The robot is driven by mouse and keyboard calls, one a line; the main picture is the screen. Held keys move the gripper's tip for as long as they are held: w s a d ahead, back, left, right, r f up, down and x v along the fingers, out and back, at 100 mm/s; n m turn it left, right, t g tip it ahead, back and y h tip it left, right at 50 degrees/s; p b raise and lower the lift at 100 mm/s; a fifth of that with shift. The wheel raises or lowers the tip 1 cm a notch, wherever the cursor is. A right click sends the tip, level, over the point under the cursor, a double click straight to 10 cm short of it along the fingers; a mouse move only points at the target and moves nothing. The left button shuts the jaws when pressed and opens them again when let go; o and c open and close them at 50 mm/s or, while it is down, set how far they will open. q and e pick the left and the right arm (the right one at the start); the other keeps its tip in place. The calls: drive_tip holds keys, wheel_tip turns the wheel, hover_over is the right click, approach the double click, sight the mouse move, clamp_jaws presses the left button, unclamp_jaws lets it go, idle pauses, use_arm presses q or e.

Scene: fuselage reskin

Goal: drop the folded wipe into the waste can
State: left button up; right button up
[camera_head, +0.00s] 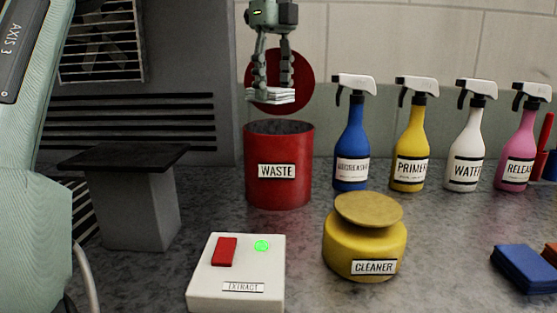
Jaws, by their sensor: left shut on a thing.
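The folded wipe (270,96) is a small white layered pad. My left gripper (272,92) comes down from the top of the view and is shut on the wipe. It holds the wipe above the waste can (278,190), with a gap between the wipe and the rim. The can is a red open cylinder with a WASTE label, standing upright on the counter. A round red lid (305,70) stands up behind the can's opening. The inside of the can looks dark, and its bottom is hidden. My right gripper is not in view.
Blue (351,150), yellow (409,145), white (466,150) and pink (517,150) spray bottles stand right of the can. A yellow CLEANER pot (350,245) and a white EXTRACT box (235,270) are in front. A grey pedestal (137,215) stands left.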

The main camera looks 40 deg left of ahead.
use_arm(q)
drive_tip(key=shift+w+a, duration=0.15)
drive_tip(key=shift+w, duration=0.05)
drive_tip(key=shift+f, duration=2.9)
drive_tip(key=o, duration=1.1)
drive_tip(key=shift+s+r, duration=0.1)
drive_tip(key=shift+r, duration=5.9)
